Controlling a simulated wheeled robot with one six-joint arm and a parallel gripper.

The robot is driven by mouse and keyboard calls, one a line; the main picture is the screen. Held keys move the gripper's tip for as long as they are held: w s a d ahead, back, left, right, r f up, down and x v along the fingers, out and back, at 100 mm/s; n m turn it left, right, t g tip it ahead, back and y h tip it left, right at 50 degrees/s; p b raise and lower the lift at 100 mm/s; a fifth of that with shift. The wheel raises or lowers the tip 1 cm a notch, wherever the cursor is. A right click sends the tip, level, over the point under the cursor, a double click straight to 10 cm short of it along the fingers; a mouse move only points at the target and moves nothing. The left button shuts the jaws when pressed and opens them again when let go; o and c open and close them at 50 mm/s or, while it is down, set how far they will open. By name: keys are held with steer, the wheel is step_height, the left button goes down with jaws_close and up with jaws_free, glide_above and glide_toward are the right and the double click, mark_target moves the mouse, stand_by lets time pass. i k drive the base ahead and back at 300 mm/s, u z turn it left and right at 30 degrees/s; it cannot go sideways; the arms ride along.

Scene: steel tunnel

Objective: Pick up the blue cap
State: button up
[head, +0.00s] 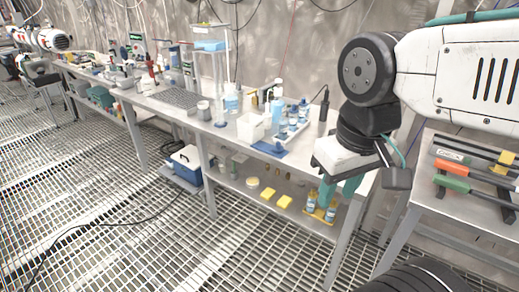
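A small flat blue piece (268,149) lies at the front edge of the workbench top. It may be the blue cap, but it is too small to tell. Several small bottles with blue parts (293,122) stand in a white tray just behind it, and their caps are not clear at this size. My gripper (337,198) points down in front of the bench's right end, to the right of and lower than the blue piece. Its two teal fingers look apart, with nothing visible held between them.
The bench (228,130) also holds a tall clear column (210,85), a white box (250,127) and a dark upright tool (323,104). Yellow blocks (268,195) lie on the lower shelf. A blue-and-white cooler (187,163) stands left. The grating floor in front is mostly clear.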

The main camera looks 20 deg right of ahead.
mark_target(278, 148)
steer(key=z, duration=0.2)
steer(key=i, duration=0.95)
steer(key=z, duration=0.25)
